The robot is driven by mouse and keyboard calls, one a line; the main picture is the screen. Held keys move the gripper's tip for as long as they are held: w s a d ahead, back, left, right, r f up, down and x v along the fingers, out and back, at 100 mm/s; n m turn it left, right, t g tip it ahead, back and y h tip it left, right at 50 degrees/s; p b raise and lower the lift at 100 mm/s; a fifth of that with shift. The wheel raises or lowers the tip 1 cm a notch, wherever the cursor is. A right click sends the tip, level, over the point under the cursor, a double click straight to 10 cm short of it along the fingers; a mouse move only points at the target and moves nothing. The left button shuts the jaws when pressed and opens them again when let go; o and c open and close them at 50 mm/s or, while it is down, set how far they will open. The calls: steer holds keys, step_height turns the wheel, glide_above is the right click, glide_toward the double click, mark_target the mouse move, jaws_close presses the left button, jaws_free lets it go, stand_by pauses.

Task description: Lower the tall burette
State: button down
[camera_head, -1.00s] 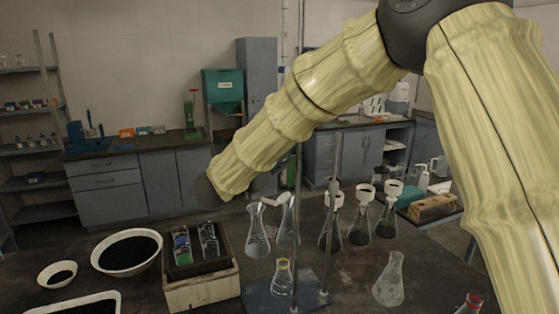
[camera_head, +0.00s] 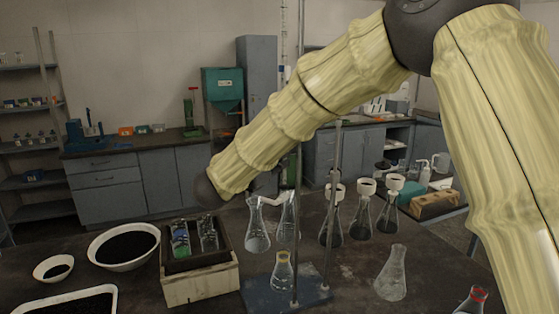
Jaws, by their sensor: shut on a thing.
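A thin, tall upright tube (camera_head: 284,45), which looks like the burette, rises above my arm beside a tall metal rod (camera_head: 302,25). Its lower part is hidden behind my arm. The tall rod and a shorter rod (camera_head: 331,230) stand on a blue base plate (camera_head: 262,297). A small flask with a yellow ring (camera_head: 282,274) stands on or by this base, near the foot of the tall rod. My arm crosses the picture in front of the stand. My gripper is not visible, so its hold on anything cannot be seen.
Two conical flasks (camera_head: 257,228) stand behind the base, and several funnel-topped flasks (camera_head: 388,216) to the right. An empty-looking flask (camera_head: 392,274) stands front right. A wooden box (camera_head: 200,288) and bowls of dark material (camera_head: 124,248) are on the left. Some dark bench is bare at front right.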

steer(key=shift+f+b, duration=1.8)
steer(key=shift+b, duration=0.2)
steer(key=c, duration=1.4)
jaws_free()
steer(key=shift+o, duration=0.2)
steer(key=shift+s+a+f+b, duration=0.15)
steer(key=shift+s+a+b, duration=0.35)
steer(key=shift+b, duration=0.3)
steer(key=s+a+r+b, duration=0.5)
steer(key=s+r, duration=0.2)
steer(key=shift+s+a+r, duration=0.2)
steer(key=shift+s+a, duration=0.1)
steer(key=shift+s, duration=0.1)
steer(key=shift+r, duration=0.1)
